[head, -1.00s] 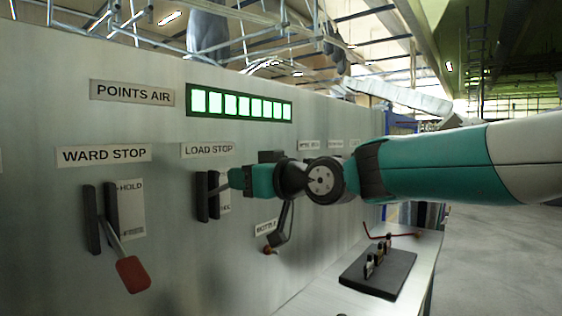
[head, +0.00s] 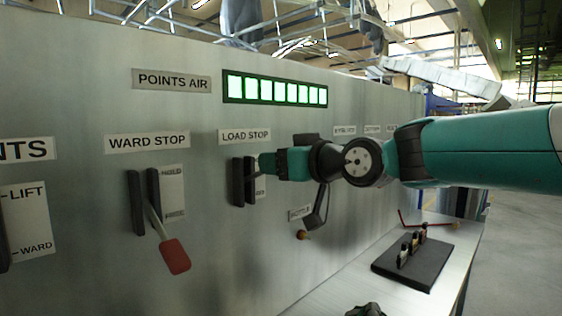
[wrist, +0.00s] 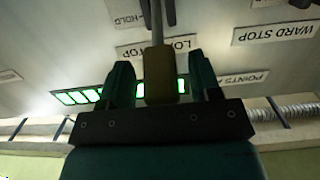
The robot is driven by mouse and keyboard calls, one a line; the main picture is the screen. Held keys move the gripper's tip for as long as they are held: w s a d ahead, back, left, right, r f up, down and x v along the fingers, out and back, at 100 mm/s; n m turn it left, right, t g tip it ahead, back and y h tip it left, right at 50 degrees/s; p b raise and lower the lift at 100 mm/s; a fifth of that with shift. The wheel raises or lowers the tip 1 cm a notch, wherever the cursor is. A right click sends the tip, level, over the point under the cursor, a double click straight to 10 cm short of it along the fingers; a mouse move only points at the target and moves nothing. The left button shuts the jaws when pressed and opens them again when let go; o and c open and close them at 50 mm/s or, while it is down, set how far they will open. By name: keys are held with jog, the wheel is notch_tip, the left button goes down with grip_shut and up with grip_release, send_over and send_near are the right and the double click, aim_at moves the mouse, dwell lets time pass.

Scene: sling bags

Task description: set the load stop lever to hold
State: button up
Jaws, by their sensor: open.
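The load stop lever's black guide plates (head: 243,181) stand on the grey panel under the LOAD STOP label (head: 244,135). In the head view my gripper (head: 267,163) is at these plates and hides most of the lever. In the wrist view, which is upside down, the lever's brownish handle (wrist: 160,75) lies between the two fingers of my gripper (wrist: 161,68). A gap shows on each side of the handle, so the fingers are open around it. A plate marked HOLD (wrist: 128,18) is beside the slot. The lever's exact setting is hard to tell.
The ward stop lever (head: 174,255) with a red handle hangs down to the left. A lit green display (head: 275,90) is above. A small crank-like handle (head: 314,215) is below my arm. A dark tray (head: 412,262) with small items lies on the shelf at right.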

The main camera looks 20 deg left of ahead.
jog(key=shift+d, duration=0.1)
jog(key=shift+s+d+f+b, duration=0.1)
jog(key=shift+d+b, duration=0.15)
jog(key=shift+b, duration=0.05)
jog(key=b+v, duration=0.6)
jog(key=v, duration=1)
jog(key=shift+s+d+b, duration=0.15)
jog(key=shift+d+b, duration=0.15)
jog(key=shift+b, duration=0.05)
jog(key=s+d+f+m+g+h, duration=0.3)
jog(key=s+d+f+h, duration=0.2)
jog(key=s+d+f, duration=0.5)
jog(key=s+d+f+m+g+h, duration=0.3)
jog(key=s+d+f+h, duration=0.3)
jog(key=s+d+f, duration=0.5)
notch_tip(320, 180, down, 6)
jog(key=shift+f+m, duration=0.25)
jog(key=shift+m, duration=0.05)
jog(key=shift+s, duration=0.1)
